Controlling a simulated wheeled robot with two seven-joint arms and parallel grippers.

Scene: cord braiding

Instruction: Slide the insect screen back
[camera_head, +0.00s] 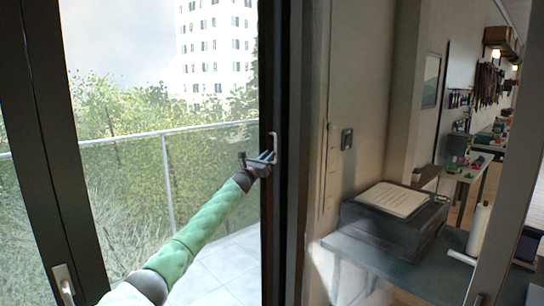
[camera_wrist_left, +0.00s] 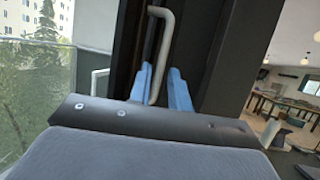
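A dark upright frame (camera_head: 269,75) with a pale bar handle (camera_head: 275,148) stands at the edge of the opening. I cannot make out the mesh of the insect screen itself. My left gripper (camera_head: 270,157) is at the lower part of this handle. In the left wrist view, the blue fingers (camera_wrist_left: 160,80) stand on either side of the handle (camera_wrist_left: 164,35), with a gap between them, so the gripper looks open around it. Whether a finger touches the handle is unclear. My right gripper is in neither view.
A dark door frame with a pale handle (camera_head: 63,284) stands at the left. A railing (camera_head: 195,128) crosses the balcony outside. On the right, a dark counter (camera_head: 385,262) holds a black box-like device (camera_head: 395,228) and a white roll (camera_head: 479,228).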

